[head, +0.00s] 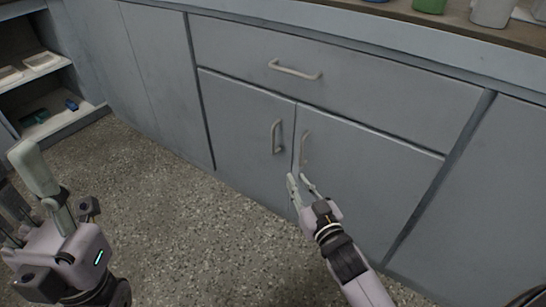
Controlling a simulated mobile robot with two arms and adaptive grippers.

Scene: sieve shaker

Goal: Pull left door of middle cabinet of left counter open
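The grey left door (238,128) of the middle cabinet is shut, flush with the front. Its pale vertical handle (276,137) sits near the door's right edge. The right door (370,185) beside it is shut too, with its own handle (305,148) just across the gap. My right gripper (298,179) is in front of the doors, below both handles. Its two fingers are apart with nothing between them. It looks clear of the left door's handle. My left gripper (36,172) is at the lower left, far from the doors; its finger gap is not clear.
A wide drawer with a horizontal handle (295,71) is above the doors. The countertop (460,25) holds a green container (430,5) and a whitish one (492,12). Open shelves (38,66) stand at the left. The speckled floor (190,225) before the cabinet is clear.

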